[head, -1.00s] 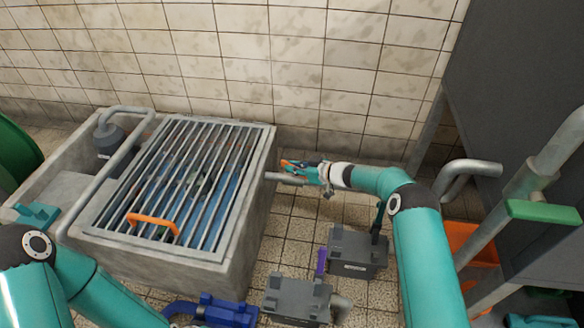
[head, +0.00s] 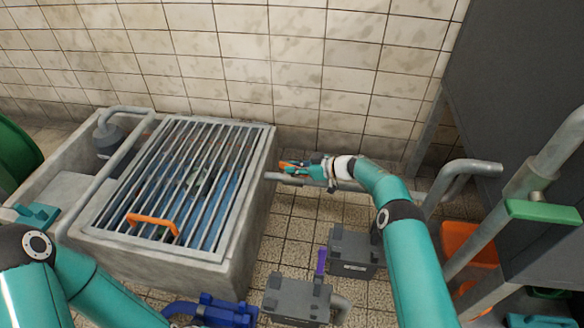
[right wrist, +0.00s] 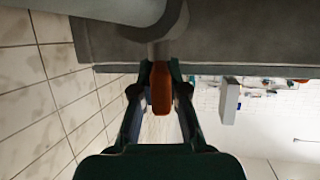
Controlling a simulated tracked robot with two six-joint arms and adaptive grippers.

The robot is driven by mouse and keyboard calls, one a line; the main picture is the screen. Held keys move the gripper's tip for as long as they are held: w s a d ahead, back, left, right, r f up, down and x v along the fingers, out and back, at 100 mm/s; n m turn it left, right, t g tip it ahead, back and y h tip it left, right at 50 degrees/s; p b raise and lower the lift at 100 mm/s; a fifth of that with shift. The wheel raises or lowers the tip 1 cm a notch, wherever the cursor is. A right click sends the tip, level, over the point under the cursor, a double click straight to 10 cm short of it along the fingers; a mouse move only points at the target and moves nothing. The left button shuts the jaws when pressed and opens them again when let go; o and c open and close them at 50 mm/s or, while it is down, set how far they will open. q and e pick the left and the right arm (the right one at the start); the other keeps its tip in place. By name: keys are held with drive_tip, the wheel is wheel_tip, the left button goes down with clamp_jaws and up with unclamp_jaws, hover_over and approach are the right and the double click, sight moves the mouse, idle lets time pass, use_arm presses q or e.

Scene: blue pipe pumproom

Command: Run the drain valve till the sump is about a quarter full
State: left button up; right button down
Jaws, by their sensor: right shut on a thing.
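The concrete sump (head: 245,262) stands at the left under a metal bar grate (head: 190,180) with an orange handle (head: 152,220). Blue shows between the bars, but I cannot read a water level. A grey drain pipe (head: 274,176) runs into the sump's right side. The valve's orange lever (head: 288,166) is above this pipe. My right gripper (head: 296,167) is shut on the lever. In the right wrist view the orange lever (right wrist: 162,95) lies between my fingers, just below the pipe (right wrist: 160,30).
Grey boxes (head: 298,298) (head: 355,252) and a blue fitting (head: 222,310) are on the floor in front. The tiled wall (head: 290,70) closes the back.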

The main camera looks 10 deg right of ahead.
drive_tip(key=c, duration=1.3)
unclamp_jaws()
drive_tip(key=shift+w+d+r, duration=0.1)
drive_tip(key=shift+w+r, duration=0.05)
drive_tip(key=shift+r, duration=0.05)
drive_tip(key=shift+o, duration=0.5)
drive_tip(key=shift+f, duration=0.1)
drive_tip(key=shift+v, duration=3.75)
drive_tip(key=shift+f, duration=0.15)
